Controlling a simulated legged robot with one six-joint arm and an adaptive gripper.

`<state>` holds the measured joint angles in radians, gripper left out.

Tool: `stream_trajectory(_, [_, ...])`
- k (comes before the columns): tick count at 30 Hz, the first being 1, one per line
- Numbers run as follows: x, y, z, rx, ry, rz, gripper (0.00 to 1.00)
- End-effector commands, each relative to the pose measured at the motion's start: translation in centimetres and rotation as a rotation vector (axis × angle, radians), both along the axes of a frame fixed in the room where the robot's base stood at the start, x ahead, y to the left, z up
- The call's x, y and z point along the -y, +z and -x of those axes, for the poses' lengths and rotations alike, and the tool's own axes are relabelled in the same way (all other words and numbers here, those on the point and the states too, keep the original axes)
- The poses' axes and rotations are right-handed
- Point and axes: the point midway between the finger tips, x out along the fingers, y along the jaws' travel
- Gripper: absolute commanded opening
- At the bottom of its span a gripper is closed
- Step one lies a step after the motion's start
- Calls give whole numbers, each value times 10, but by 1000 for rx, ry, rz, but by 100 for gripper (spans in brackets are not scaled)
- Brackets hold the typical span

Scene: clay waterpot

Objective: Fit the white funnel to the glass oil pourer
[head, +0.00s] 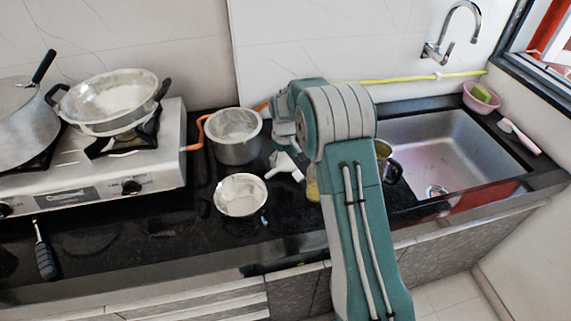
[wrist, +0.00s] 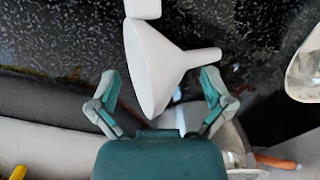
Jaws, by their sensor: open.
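The white funnel (head: 284,165) is on the black counter between the steel bowl and my arm. My gripper (wrist: 161,86) is open, with one finger on each side of the funnel's wide part. Gaps show between the fingers and the funnel, so it is not gripped. A yellowish glass vessel, seemingly the oil pourer (head: 312,187), stands just right of the funnel, partly hidden by my arm. I cannot make it out in the wrist view.
A small steel bowl (head: 241,196) and a steel pot (head: 233,137) stand left of the funnel. The stove (head: 90,175) with pans is further left. A mug (head: 388,165) stands right of my arm, beside the sink (head: 455,150). The front counter at left is mostly clear.

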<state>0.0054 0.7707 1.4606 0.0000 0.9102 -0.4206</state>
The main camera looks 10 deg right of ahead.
Motion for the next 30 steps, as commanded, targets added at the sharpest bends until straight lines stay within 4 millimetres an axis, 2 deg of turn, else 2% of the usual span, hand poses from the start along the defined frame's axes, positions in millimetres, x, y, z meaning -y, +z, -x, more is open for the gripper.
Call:
stream_trajectory(5, [0, 0, 0, 1, 0, 1, 100])
stream_trajectory(6, [0, 0, 0, 1, 0, 0, 82])
stream_trajectory(9, [0, 0, 0, 1, 0, 0, 41])
stream_trajectory(10, [0, 0, 0, 1, 0, 0, 33])
stream_trajectory(11, [0, 0, 0, 1, 0, 0, 29])
stream_trajectory(23, [0, 2, 0, -2, 0, 0, 27])
stream_trajectory(25, [0, 10, -1, 0, 0, 0, 26])
stream_trajectory(26, [0, 15, -1, 1, 0, 1, 15])
stream_trajectory(27, [0, 24, -1, 2, 0, 0, 8])
stream_trajectory(30, [0, 46, -1, 3, 0, 0, 8])
